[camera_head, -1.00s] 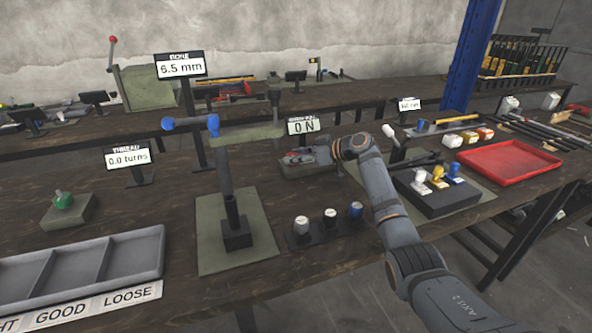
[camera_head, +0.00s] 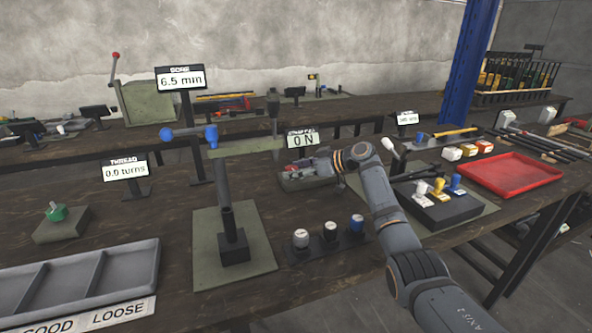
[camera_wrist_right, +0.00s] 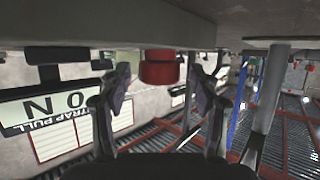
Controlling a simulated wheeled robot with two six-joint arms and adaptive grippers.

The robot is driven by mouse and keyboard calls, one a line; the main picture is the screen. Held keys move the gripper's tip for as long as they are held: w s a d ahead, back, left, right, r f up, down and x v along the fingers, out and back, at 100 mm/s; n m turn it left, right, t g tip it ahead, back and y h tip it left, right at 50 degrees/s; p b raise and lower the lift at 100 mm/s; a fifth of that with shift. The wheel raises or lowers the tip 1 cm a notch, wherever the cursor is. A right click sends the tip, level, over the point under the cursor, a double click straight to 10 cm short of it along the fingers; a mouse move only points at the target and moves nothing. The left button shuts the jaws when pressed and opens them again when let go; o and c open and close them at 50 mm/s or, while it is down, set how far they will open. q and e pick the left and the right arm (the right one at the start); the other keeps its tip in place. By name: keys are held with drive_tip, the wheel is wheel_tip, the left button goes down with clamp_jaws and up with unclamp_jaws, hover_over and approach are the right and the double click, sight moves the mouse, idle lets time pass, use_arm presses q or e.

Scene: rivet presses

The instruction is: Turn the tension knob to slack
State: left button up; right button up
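The red tension knob (camera_wrist_right: 160,68) shows in the right wrist view as a short cylinder under a grey body, between my spread fingertips. My right gripper (camera_wrist_right: 161,88) is open, with a gap visible on each side of the knob. In the head view my right gripper (camera_head: 318,166) reaches over the small grey-green device (camera_head: 296,184) and partly hides it. The strap pull display (camera_head: 303,140) behind it reads 0 N; it also shows upside down in the right wrist view (camera_wrist_right: 55,105). My left gripper is out of view.
A grey-green press with a blue-tipped handle (camera_head: 211,134) stands left of my right gripper. Three capped knobs (camera_head: 330,230) stand in front. A black block with coloured levers (camera_head: 445,207) and a red tray (camera_head: 511,172) lie to the right. A grey compartment tray (camera_head: 150,262) is at lower left.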

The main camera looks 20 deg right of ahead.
drive_tip(key=shift+d+r, duration=0.1)
drive_tip(key=v, duration=1.2)
